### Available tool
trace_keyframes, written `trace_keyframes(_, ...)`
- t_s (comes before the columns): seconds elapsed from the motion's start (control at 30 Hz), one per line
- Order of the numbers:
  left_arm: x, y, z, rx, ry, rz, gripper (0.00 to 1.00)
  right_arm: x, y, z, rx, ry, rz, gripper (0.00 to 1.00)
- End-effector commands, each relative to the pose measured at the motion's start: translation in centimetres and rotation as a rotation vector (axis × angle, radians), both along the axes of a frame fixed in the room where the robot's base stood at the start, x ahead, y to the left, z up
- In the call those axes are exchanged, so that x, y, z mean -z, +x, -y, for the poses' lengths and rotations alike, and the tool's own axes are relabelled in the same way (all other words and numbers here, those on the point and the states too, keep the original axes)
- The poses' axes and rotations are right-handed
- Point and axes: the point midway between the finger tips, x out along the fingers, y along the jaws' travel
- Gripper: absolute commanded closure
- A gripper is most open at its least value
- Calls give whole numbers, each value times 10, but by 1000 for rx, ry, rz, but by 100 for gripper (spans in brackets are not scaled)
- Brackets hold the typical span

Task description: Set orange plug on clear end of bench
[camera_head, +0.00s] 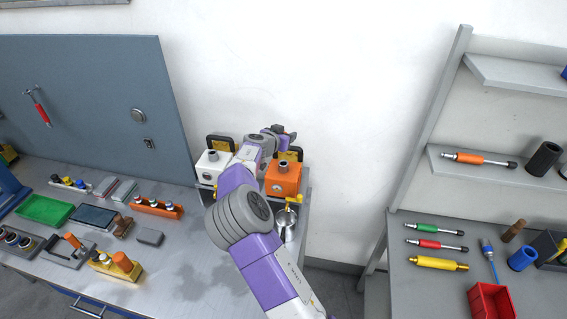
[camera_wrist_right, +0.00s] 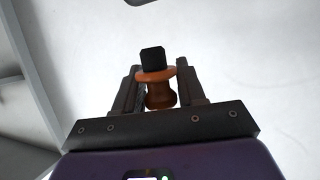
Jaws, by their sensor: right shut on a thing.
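My right gripper (camera_wrist_right: 157,85) is shut on the orange plug (camera_wrist_right: 160,95), an orange-brown rounded piece with a flange and a black square tip. The tip points away from the wrist, between and just beyond the dark fingers. In the head view the right arm reaches up and away, and its gripper (camera_head: 278,130) is near the wall, above the orange box; the plug cannot be made out there. The bench (camera_head: 190,275) is light grey, with a bare stretch at its right front end. My left gripper is not in view.
A white box (camera_head: 211,168) and an orange box (camera_head: 283,178) stand at the bench's back right, with a metal cup (camera_head: 286,222) in front. Trays, blocks and an orange rack (camera_head: 157,208) fill the left. A grey shelf unit (camera_head: 420,285) stands right, across a gap.

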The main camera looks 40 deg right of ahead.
Motion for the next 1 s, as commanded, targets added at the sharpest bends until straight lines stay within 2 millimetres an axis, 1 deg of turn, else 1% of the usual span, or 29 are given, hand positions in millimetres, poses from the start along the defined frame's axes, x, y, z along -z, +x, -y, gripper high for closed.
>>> trace_keyframes(0.07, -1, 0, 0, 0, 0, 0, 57, 4, 0, 0, -1, -1, -3, 89)
trace_keyframes(0.3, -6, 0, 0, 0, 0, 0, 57, 45, 0, 0, -2, -3, -6, 89)
trace_keyframes(0.57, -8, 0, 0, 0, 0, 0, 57, 68, 0, 0, -1, -1, -4, 89)
trace_keyframes(0.67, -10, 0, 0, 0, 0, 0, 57, 82, 0, 0, -1, -1, -6, 89)
trace_keyframes(0.73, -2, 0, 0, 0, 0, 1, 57, 93, 0, 0, -1, -1, 0, 89)
trace_keyframes(0.8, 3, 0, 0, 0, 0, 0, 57, 98, 0, 0, -1, 0, 0, 89)
trace_keyframes(1.0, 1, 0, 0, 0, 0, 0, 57, 96, 0, 0, -1, 0, 0, 89)
